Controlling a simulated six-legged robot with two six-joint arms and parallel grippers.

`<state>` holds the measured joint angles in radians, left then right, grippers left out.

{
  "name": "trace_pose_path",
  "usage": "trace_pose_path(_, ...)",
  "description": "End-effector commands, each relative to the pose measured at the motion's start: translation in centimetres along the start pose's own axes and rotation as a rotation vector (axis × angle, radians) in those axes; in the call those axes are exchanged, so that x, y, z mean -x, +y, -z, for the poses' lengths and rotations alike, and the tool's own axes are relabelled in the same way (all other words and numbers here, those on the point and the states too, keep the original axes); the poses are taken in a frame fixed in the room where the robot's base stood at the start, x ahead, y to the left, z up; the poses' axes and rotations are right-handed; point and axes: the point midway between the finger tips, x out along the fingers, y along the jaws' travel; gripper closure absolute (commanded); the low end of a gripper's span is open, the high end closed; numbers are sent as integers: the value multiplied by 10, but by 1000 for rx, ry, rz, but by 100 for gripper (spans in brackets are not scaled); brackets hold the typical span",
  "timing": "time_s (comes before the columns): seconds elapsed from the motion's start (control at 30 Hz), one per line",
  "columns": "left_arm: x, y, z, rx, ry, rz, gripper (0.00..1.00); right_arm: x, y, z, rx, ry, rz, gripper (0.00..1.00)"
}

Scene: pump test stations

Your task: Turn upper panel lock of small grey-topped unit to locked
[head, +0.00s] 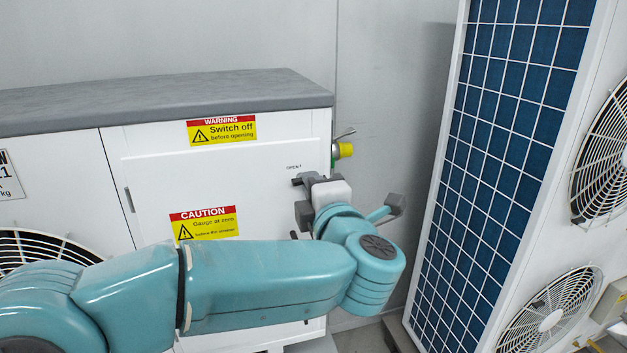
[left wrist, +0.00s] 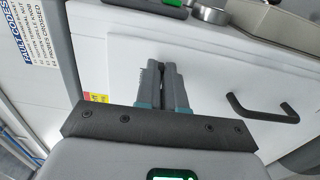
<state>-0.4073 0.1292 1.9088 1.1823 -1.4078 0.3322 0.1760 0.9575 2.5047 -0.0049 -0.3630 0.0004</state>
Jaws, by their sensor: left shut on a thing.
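The small grey-topped unit (head: 160,160) stands at the left of the head view, with a white front panel. Small "OPEN" lettering shows near the panel's upper right corner. My left gripper (head: 302,184) is at the panel just below this lettering. In the left wrist view its fingers (left wrist: 168,72) are close together against the white panel, shut on the upper panel lock. The lock itself is hidden by the fingers, so its turn angle cannot be told. My right gripper is in neither view.
A yellow and green fitting (head: 344,150) sticks out of the unit's right side, close to the gripper. A black bar handle (left wrist: 262,112) is on the panel. A tall unit with a blue finned grid (head: 505,130) and fans stands to the right, across a narrow gap.

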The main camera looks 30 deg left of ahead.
Motion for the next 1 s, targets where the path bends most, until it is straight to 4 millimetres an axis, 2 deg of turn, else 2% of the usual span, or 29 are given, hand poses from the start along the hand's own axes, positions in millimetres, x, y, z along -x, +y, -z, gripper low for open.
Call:
trace_pose_path(0.6,0,-1,0,-40,2,1,100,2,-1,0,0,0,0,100)
trace_pose_path(0.63,0,-1,0,-40,2,1,82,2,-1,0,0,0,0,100)
trace_pose_path(0.7,0,-1,0,-39,1,1,66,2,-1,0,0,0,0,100)
trace_pose_path(1.0,2,-1,0,-37,0,0,66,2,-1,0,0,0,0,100)
